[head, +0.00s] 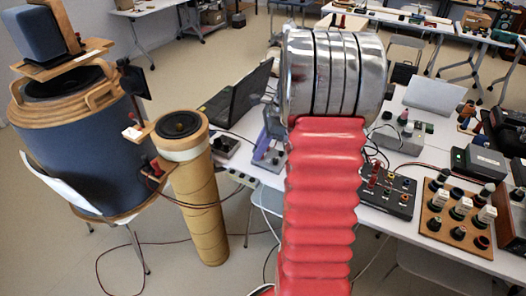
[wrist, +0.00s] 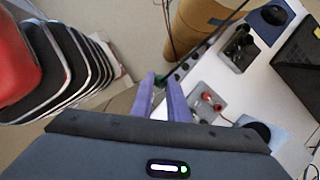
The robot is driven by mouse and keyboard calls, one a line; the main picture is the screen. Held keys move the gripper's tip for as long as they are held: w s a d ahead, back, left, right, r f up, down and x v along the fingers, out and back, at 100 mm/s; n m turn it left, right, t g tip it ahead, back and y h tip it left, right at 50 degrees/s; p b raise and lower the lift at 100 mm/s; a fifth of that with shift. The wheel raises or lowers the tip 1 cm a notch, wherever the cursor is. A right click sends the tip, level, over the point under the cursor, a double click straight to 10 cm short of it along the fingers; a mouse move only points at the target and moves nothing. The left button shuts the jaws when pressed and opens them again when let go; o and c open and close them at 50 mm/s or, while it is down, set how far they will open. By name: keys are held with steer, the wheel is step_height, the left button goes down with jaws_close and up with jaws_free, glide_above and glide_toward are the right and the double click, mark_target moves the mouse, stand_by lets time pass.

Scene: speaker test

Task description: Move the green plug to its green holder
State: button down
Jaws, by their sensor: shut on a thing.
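My gripper (wrist: 161,80) has two purple fingers, and in the wrist view they are shut on a small green piece, which I take for the green plug (wrist: 160,82). Only a little of the plug shows between the fingertips. In the head view my gripper (head: 264,156) shows in part, left of my red arm, over the left edge of the white table. The plug cannot be made out there. I cannot tell which holder is the green one; several dark round holders stand on a wooden board (head: 433,225) at the right.
A socket strip (head: 240,178) lies near the table edge by my gripper. A black laptop (head: 238,100) is behind it. A tall cardboard tube (head: 200,205) and a big blue speaker (head: 80,140) stand left. A black box with knobs (head: 387,190) is right of my arm.

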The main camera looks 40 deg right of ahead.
steer(key=n, duration=0.2)
steer(key=a+n+g, duration=0.1)
steer(key=shift+w+r, duration=0.25)
steer(key=shift+r, duration=0.15)
steer(key=w+a+n+g+h, duration=0.1)
steer(key=w+a+n+g, duration=0.1)
steer(key=w+a+n, duration=0.2)
steer(key=w+a+r+n+g+h, duration=0.1)
steer(key=w+a+n, duration=0.4)
steer(key=a+n, duration=0.6)
steer(key=w+a+n+g+h, duration=0.1)
steer(key=w+a+n+g, duration=0.2)
steer(key=a, duration=1)
steer(key=w+n, duration=0.2)
steer(key=n, duration=0.2)
steer(key=shift+a+r+h, duration=0.25)
steer(key=shift+a+h, duration=0.05)
steer(key=shift+a, duration=0.05)
steer(key=shift+a, duration=0.15)
